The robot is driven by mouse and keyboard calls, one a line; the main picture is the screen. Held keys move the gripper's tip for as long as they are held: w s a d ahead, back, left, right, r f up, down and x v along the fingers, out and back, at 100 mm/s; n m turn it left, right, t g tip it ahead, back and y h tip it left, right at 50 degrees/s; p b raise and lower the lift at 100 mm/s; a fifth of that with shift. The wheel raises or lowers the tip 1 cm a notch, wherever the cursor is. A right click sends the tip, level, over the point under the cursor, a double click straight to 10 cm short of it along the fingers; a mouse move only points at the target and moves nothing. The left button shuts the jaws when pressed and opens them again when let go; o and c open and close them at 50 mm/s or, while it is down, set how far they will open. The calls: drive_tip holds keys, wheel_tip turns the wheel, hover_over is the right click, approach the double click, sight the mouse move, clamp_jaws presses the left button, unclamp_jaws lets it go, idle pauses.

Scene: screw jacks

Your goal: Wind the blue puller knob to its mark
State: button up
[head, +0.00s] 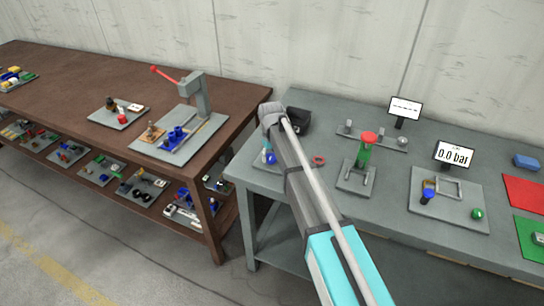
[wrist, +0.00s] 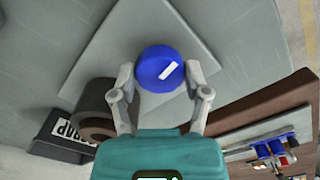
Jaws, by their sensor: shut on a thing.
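The blue puller knob (wrist: 158,66) is round, with a short white line on its face slanting up to the right in the wrist view. It stands over a grey plate (wrist: 185,30). My gripper (wrist: 161,78) is shut on the knob, one finger on each side of it. In the head view my arm hides most of the gripper, and a small blue piece, apparently the knob (head: 270,157), shows just left of the arm at the grey table's left end. I cannot make out the knob's target mark.
A black object (head: 297,120) stands near the knob at the back of the grey table (head: 395,215). A green jack with a red top (head: 366,150) and a pressure display (head: 454,154) stand to the right. A brown table (head: 75,80) is to the left, across a gap.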

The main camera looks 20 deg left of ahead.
drive_tip(key=o, duration=1.1)
drive_tip(key=shift+o, duration=0.2)
drive_tip(key=shift+r, duration=0.15)
